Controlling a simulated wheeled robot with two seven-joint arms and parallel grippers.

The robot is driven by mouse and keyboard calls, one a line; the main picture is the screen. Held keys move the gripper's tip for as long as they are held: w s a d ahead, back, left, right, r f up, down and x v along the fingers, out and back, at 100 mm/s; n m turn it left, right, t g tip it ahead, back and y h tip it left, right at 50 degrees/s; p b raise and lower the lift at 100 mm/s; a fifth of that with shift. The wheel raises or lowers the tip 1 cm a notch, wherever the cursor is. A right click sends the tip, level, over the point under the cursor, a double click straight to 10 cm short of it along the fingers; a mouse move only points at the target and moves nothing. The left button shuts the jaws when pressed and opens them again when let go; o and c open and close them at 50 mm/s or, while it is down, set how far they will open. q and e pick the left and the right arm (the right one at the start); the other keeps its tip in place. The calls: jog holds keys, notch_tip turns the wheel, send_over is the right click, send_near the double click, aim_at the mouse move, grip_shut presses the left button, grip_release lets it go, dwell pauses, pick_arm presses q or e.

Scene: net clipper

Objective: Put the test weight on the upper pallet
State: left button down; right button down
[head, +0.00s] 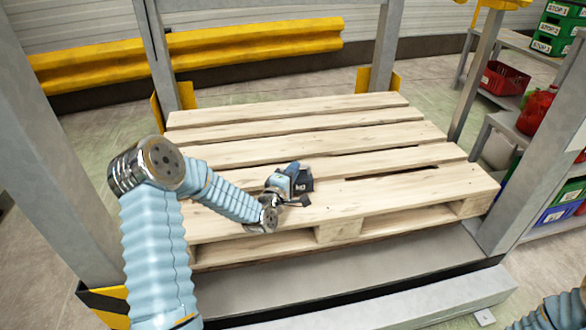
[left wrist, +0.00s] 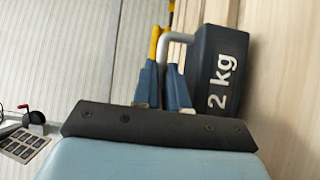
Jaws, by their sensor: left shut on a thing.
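The test weight is a dark block marked "kg" (head: 303,184) over the front middle of the wooden pallet (head: 380,136). In the left wrist view the dark block (left wrist: 222,70) reads "2 kg" and has a grey bar handle. My left gripper (head: 289,178) is shut on that handle; its blue fingers (left wrist: 164,72) show on either side of it. The block's far side lies close against the pale wood (left wrist: 285,75); I cannot tell whether it touches. My right gripper is out of view; only part of my right arm shows at the bottom right.
Grey posts (head: 55,150) stand around the pallet, with a grey beam (head: 360,285) along its front. A yellow rail (head: 200,48) runs behind. Shelves with a red bin (head: 503,78) and green bins stand at right. The rest of the pallet top is clear.

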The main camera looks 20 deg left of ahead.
pick_arm(q)
jog(key=shift+w, duration=0.1)
jog(key=shift+f+b, duration=0.55)
jog(key=shift+b, duration=0.1)
dwell(0.7)
jog(key=c, duration=1.3)
grip_release()
jog(key=shift+c, duration=0.2)
jog(key=shift+o, duration=1.2)
jog(key=shift+f, duration=0.15)
